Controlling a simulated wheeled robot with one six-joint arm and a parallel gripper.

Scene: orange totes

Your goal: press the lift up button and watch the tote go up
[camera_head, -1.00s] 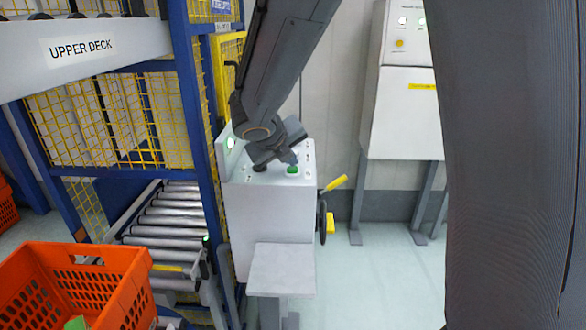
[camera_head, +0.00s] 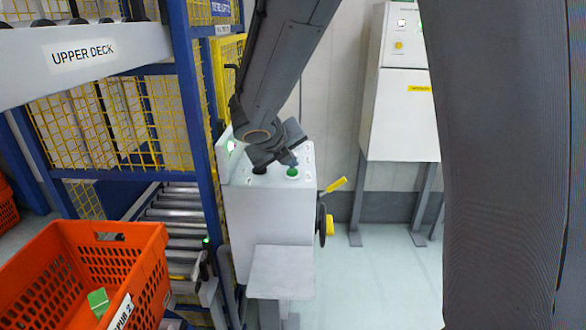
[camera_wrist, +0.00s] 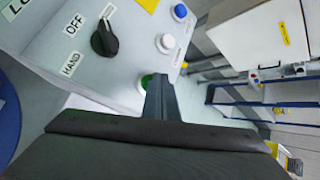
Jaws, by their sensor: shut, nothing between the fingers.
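My gripper (camera_head: 292,160) is shut and empty, pointing down at the top of the pale control box (camera_head: 268,217). A green button (camera_head: 292,173) sits right at its fingertips. In the wrist view the closed fingers (camera_wrist: 160,82) overlap part of the green button (camera_wrist: 146,81); whether they touch or press it, I cannot tell. The button's own label is hidden. An orange tote (camera_head: 150,262) with a green item (camera_head: 98,302) inside is at the lower left of the head view, its lower part cut off by the frame.
A black selector knob (camera_wrist: 105,40) marked OFF and HAND, a white button (camera_wrist: 165,44) and a blue button (camera_wrist: 179,12) share the panel. A roller conveyor (camera_head: 178,215) lies behind the tote, below the UPPER DECK beam (camera_head: 84,55). A yellow-handled lever (camera_head: 337,184) projects at the box's right.

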